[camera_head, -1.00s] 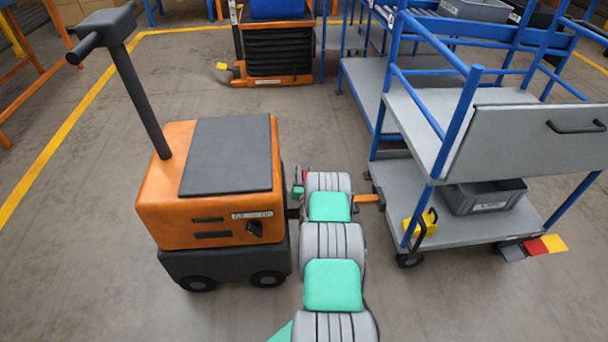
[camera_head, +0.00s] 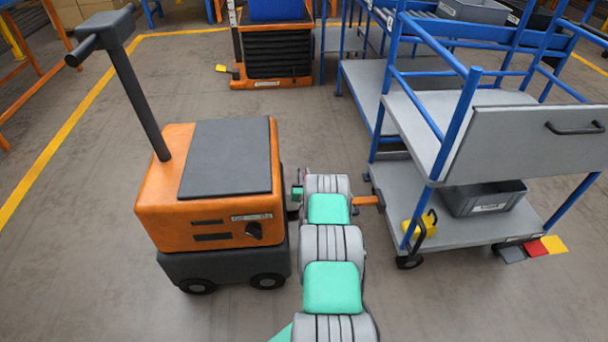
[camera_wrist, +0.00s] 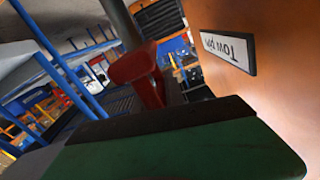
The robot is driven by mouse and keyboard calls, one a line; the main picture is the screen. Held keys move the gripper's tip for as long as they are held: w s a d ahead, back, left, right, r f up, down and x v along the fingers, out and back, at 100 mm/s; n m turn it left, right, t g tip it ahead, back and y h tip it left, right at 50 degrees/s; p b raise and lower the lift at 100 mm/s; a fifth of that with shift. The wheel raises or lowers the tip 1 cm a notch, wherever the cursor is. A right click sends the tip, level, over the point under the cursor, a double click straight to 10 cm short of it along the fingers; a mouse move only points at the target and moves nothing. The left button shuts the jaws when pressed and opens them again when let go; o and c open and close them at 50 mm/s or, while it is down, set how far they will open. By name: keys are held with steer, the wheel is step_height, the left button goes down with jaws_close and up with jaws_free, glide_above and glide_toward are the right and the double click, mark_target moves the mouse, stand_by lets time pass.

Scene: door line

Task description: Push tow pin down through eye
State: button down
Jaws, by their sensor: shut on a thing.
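A red tow pin with a crossbar head (camera_wrist: 135,66) shows in the wrist view, tilted in that picture, just beyond the green and dark part of my gripper (camera_wrist: 150,105). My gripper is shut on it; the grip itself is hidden. In the head view my gripper (camera_head: 298,191) is low between the orange tug (camera_head: 205,205) and the trolley, mostly hidden by my arm. A label reading "Tow pin" (camera_wrist: 228,51) is on the tug's orange face. The orange drawbar (camera_head: 366,201) reaches from the trolley behind my arm. The eye and the pin's lower end are hidden.
The blue-framed grey trolley (camera_head: 440,250) stands close on the right, carrying a grey bin (camera_head: 485,198) and a yellow item (camera_head: 420,229). An orange lift unit (camera_head: 271,83) stands behind. Open floor lies left of the tug and in front.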

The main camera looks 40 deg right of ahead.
steer(key=shift+w+a, duration=0.1)
steer(key=shift+a, duration=0.1)
stand_by(0.7)
steer(key=shift+f, duration=0.3)
step_height(320, 180, down, 8)
steer(key=b, duration=0.8)
steer(key=shift+r, duration=0.25)
steer(key=shift+a, duration=0.1)
steer(key=c, duration=1.6)
jaws_free()
steer(key=shift+w, duration=0.1)
steer(key=shift+o, duration=0.7)
steer(key=shift+d, duration=0.2)
steer(key=shift+s, duration=0.2)
